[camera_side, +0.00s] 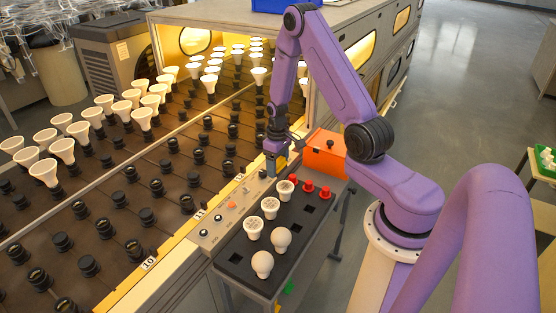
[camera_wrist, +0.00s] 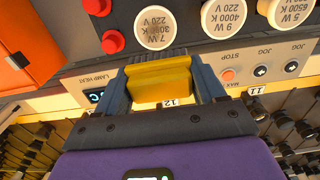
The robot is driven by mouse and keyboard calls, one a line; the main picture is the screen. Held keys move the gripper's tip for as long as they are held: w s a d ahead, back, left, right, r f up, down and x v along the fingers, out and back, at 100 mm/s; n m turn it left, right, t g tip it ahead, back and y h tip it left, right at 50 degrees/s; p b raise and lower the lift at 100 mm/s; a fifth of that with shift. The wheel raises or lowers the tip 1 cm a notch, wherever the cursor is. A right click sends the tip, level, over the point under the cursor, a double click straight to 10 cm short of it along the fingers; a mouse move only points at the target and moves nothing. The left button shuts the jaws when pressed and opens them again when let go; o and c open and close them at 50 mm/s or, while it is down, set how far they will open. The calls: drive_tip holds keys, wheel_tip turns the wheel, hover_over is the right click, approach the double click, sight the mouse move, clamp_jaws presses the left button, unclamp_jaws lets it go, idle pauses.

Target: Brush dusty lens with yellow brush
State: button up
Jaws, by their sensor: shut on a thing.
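My gripper (camera_side: 276,168) points down over the front rail, close to the far end of the black bulb tray. In the wrist view its two fingers (camera_wrist: 162,88) are shut on a yellow block-shaped thing, the yellow brush (camera_wrist: 160,80). A bit of its yellow also shows in the side view (camera_side: 281,161).
The black tray (camera_side: 238,259) holds several white bulbs (camera_side: 282,239) and red caps (camera_side: 308,185). An orange box (camera_side: 326,155) stands at its far end. The control panel (camera_side: 223,217) runs beside it. Left, the conveyor carries several black sockets and white bulbs.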

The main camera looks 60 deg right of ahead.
sight(285, 186)
wheel_tip(285, 186, down, 5)
drive_tip(key=shift+f, duration=0.1)
drive_tip(key=shift+s+d+f, duration=0.1)
drive_tip(key=shift+s+f, duration=0.1)
drive_tip(key=shift+s, duration=0.85)
drive_tip(key=shift+c, duration=0.4)
drive_tip(key=shift+s+r, duration=0.15)
drive_tip(key=shift+s, duration=1.7)
drive_tip(key=shift+w, duration=3.05)
drive_tip(key=shift+s+r, duration=0.15)
drive_tip(key=shift+r, duration=3.8)
